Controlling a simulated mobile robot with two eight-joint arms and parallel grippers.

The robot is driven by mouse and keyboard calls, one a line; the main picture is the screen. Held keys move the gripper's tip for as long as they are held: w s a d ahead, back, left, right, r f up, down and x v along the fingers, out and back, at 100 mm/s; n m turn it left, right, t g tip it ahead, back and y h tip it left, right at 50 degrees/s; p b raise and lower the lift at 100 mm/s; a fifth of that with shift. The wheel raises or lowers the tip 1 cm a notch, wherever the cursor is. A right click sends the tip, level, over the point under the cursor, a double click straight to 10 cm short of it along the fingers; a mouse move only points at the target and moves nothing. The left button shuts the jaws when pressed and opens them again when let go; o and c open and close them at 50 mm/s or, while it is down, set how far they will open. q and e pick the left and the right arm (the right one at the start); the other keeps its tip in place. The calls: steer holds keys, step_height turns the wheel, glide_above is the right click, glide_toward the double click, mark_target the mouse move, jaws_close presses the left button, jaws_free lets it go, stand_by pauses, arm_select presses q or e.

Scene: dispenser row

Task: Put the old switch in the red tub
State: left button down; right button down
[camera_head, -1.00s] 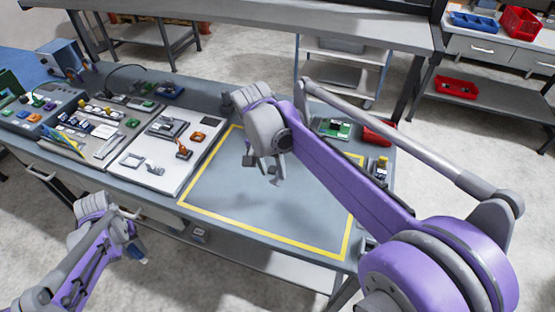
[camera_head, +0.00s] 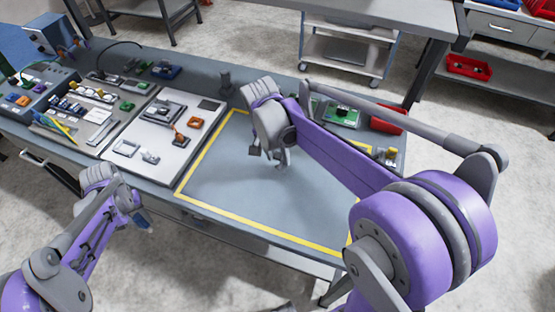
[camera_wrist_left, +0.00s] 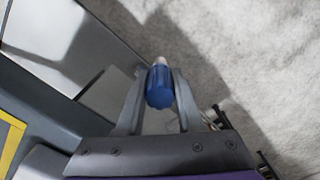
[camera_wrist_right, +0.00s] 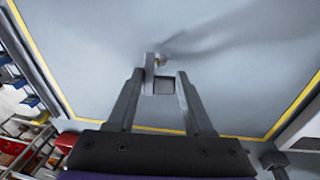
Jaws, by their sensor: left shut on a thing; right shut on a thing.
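My right gripper (camera_head: 268,154) is shut on a small grey part, apparently the old switch (camera_head: 282,160), above the yellow-bordered grey mat. In the right wrist view the part (camera_wrist_right: 150,70) sticks out beyond the fingertips, and a dark square face shows between them. The red tub (camera_head: 390,121) stands at the right end of the bench, partly behind my right arm; its inside is not clear. My left gripper (camera_head: 138,212) is shut on a blue-handled tool, likely a screwdriver (camera_wrist_left: 160,88), low in front of the bench edge.
A green circuit board (camera_head: 341,116) lies between the mat (camera_head: 240,200) and the tub. A small yellow-topped part (camera_head: 391,153) sits at the bench's right edge. A white panel (camera_head: 165,175) with switch parts lies left of the mat. Another red bin (camera_head: 469,67) stands on a shelf behind.

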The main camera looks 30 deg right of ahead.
arm_select(q)
steer(key=shift+f, duration=0.1)
arm_select(e)
steer(key=shift+f, duration=1.1)
arm_select(q)
steer(key=shift+s+f, duration=0.1)
steer(key=shift+f, duration=0.05)
arm_select(e)
steer(key=shift+f, duration=0.1)
steer(key=shift+c, duration=1.4)
jaws_free()
